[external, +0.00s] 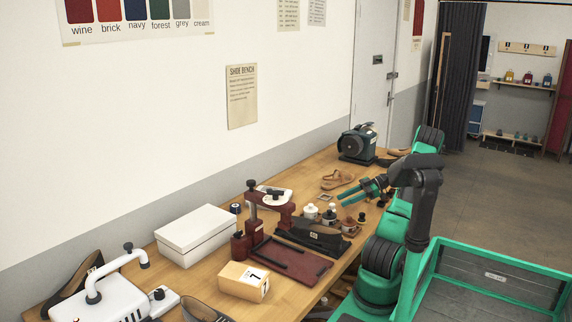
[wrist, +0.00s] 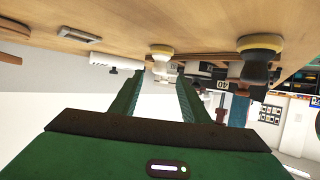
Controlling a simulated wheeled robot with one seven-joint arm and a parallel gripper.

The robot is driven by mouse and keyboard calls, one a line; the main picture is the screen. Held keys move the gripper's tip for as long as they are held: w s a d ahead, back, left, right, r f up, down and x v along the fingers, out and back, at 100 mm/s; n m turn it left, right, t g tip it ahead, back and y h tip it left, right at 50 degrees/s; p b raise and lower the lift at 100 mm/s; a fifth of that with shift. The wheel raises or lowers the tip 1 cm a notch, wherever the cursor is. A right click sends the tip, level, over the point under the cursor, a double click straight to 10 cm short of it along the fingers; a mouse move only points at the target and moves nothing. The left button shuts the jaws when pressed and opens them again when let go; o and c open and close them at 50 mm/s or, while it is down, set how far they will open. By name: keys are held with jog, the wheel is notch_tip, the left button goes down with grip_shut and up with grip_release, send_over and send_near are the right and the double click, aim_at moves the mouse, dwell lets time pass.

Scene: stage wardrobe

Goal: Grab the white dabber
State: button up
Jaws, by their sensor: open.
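The white dabber (wrist: 161,65) has a pale rounded pad against the wooden bench top, which shows along the top of the wrist view. It appears ahead of my gripper (wrist: 160,76), roughly in line with the gap between the fingertips. A black dabber (wrist: 256,70) with a similar pale pad stands to its right in that view. In the external view my gripper (external: 341,200) is open, with its green fingers pointing left low over the bench. Small white and dark items (external: 311,211) stand near it; I cannot tell which is the white dabber there. Nothing shows between the fingers.
Bare wood lies around the sandal.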

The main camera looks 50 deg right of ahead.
aim_at(336, 207)
jog(key=shift+x, duration=3.5)
jog(key=shift+w, duration=0.1)
grip_shut()
